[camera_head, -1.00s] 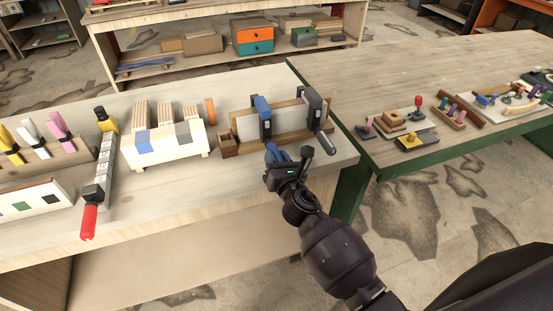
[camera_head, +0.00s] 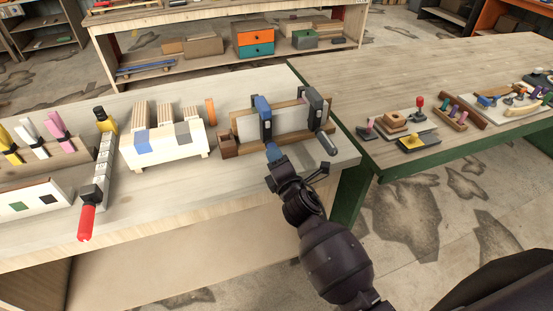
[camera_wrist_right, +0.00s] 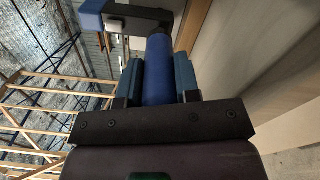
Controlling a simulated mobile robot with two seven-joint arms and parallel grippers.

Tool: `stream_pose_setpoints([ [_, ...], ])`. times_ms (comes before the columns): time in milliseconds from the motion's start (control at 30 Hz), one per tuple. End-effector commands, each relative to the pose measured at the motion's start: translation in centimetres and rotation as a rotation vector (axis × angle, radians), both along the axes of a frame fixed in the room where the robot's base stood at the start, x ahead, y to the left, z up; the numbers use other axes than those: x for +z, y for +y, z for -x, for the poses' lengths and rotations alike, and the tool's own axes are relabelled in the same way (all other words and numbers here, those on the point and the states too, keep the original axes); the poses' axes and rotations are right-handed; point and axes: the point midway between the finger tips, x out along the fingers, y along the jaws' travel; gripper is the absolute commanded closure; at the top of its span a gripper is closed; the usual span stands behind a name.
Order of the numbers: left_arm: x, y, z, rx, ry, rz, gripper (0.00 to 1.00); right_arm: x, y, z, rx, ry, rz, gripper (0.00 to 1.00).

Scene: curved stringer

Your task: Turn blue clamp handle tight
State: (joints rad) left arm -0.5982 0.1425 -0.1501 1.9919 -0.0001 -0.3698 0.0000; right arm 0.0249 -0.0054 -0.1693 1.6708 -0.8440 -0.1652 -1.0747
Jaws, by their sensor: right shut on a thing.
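The blue clamp (camera_head: 264,118) sits on a wooden frame with a white panel (camera_head: 284,121) on the near table. Its blue handle (camera_head: 273,151) points down toward me. My right gripper (camera_head: 276,165) is at this handle. In the right wrist view the blue handle (camera_wrist_right: 158,72) runs between the two teal finger pads of the right gripper (camera_wrist_right: 158,82), which are shut on it. The clamp's dark bar and blue end (camera_wrist_right: 97,12) show above it. A grey-black clamp (camera_head: 316,108) with a grey handle (camera_head: 328,143) stands to the right. My left gripper is not in view.
A striped wood block assembly (camera_head: 165,150) stands left of the clamps. A red-handled bar clamp (camera_head: 87,222) lies further left, over the table's front edge. A green-edged table (camera_head: 430,75) with small tools stands to the right.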

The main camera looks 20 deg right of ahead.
Motion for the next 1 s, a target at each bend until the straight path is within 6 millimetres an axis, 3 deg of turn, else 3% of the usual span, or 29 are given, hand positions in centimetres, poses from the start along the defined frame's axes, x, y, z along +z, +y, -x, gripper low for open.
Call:
stream_pose_setpoints([
  [1000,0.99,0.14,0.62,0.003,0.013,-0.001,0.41,0.27,-0.02,0.02,0.018,0.034,-0.967,0.93],
])
